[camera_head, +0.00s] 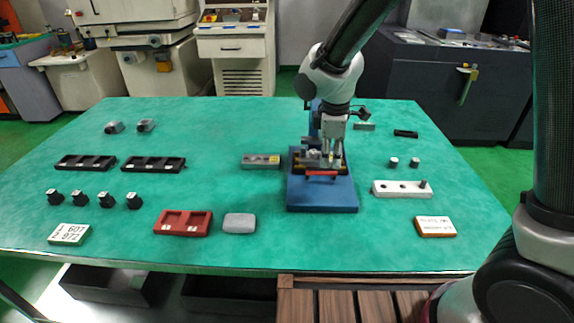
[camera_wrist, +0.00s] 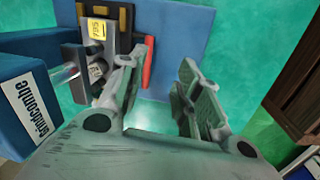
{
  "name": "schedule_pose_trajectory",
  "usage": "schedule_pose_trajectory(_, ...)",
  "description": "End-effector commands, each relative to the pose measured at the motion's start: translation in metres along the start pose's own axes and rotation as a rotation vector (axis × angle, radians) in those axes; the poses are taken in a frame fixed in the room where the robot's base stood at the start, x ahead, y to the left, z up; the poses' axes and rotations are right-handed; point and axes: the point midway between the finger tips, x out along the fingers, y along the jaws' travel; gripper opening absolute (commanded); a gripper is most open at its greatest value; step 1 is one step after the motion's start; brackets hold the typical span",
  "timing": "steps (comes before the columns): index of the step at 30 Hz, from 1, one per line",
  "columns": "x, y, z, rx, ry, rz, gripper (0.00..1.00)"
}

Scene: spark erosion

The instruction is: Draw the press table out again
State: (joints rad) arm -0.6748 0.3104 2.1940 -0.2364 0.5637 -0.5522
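The press (camera_head: 322,195) stands on the green table with a flat blue base. Its blue head (camera_wrist: 30,105), with a white name label, shows at the left of the wrist view. The press table (camera_head: 345,160) has a dark plate, a metal part on it with a yellow tag (camera_wrist: 97,29), and a red handle bar (camera_head: 321,173) along its front. The bar also shows in the wrist view (camera_wrist: 148,62). My gripper (camera_head: 330,158) is over the press table; its fingers (camera_wrist: 160,68) are apart and empty. The bar lies beside one fingertip; I cannot tell whether they touch.
A grey block (camera_head: 261,161) stands left of the press and a white holed block (camera_head: 401,188) right of it. A red tray (camera_head: 183,222) and a grey rounded block (camera_head: 239,223) lie front left. The table strip in front of the press is clear.

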Motion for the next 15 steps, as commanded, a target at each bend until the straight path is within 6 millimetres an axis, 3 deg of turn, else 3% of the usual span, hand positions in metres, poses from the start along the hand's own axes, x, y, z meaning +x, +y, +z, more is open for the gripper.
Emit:
schedule_pose_trajectory(2, -0.004, 0.01, -0.01, -0.078, 0.035, 0.035, 0.34)
schedule_pose_trajectory(7, 0.002, 0.013, -0.014, -0.15, 0.049, 0.048, 0.34)
schedule_pose_trajectory(15, 0.045, 0.014, -0.015, -0.151, 0.047, 0.045, 0.34)
